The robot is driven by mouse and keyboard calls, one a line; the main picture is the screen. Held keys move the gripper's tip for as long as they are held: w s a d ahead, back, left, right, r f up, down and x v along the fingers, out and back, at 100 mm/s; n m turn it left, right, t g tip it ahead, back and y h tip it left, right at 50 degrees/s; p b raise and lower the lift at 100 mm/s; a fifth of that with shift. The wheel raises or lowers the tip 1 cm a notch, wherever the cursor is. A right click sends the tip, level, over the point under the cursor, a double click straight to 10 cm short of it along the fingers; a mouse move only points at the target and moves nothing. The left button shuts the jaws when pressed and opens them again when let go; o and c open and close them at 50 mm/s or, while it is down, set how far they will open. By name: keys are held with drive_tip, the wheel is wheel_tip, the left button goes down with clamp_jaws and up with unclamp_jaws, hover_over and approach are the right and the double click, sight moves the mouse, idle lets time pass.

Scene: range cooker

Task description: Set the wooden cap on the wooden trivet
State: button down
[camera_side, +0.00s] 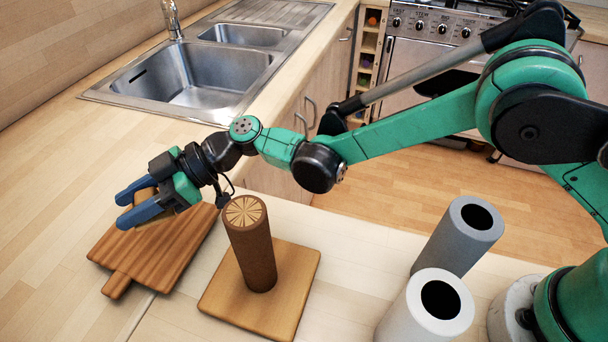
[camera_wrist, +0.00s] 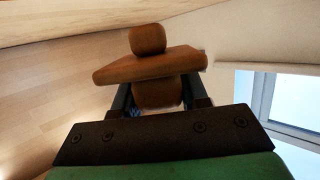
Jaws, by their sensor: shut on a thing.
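My gripper (camera_side: 121,208) is shut on the wooden cap (camera_wrist: 150,66), a brown piece with a round knob, a wide flange and a rounded lower part. In the side view only a bit of the cap (camera_side: 146,193) shows between the blue fingers. The gripper is above a dark striped wooden board with a short handle (camera_side: 178,245), in that view. A square, lighter wooden board (camera_side: 225,300) lies to its right. A brown cylinder (camera_side: 252,250) with a pale, ray-patterned top stands upright on the square board. I cannot tell for sure which board is the trivet.
A grey cylinder (camera_side: 452,250) and a white one (camera_side: 410,312), both with dark openings, stand near my base. A steel sink (camera_side: 190,75) is set in the counter behind. The counter left of the striped board (camera_side: 50,220) is clear.

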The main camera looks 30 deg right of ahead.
sight(159, 241)
drive_tip(key=shift+f, duration=2.25)
drive_tip(key=shift+f, duration=0.15)
drive_tip(key=shift+c, duration=2.3)
unclamp_jaws()
